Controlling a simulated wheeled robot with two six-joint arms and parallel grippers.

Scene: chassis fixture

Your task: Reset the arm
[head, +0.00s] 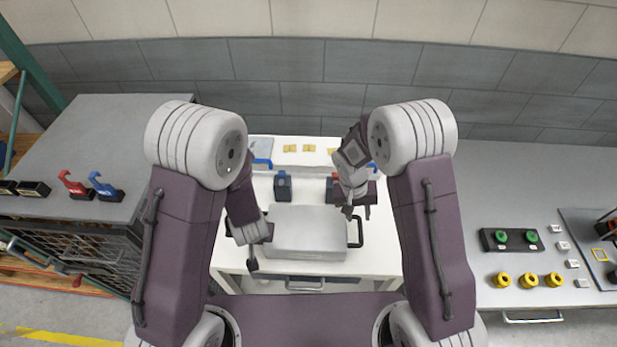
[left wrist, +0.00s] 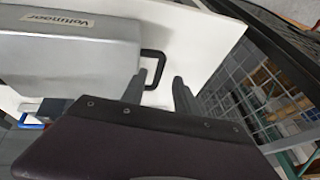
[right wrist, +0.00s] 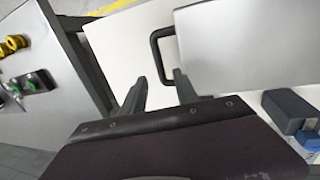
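A grey metal case (head: 307,228) with black side handles lies on the white table in the middle of the head view. My right gripper (head: 357,210) is above and beside the case's right end. Its fingers are apart and empty in the right wrist view (right wrist: 160,80), near the other handle (right wrist: 155,52). I cannot tell the height gaps to the handles.
Red (head: 73,184) and blue (head: 103,186) hook-shaped parts stand on the grey left bench. The right bench holds a green-button box (head: 514,240) and several yellow round parts (head: 527,280). A wire cage (head: 75,245) is under the left bench.

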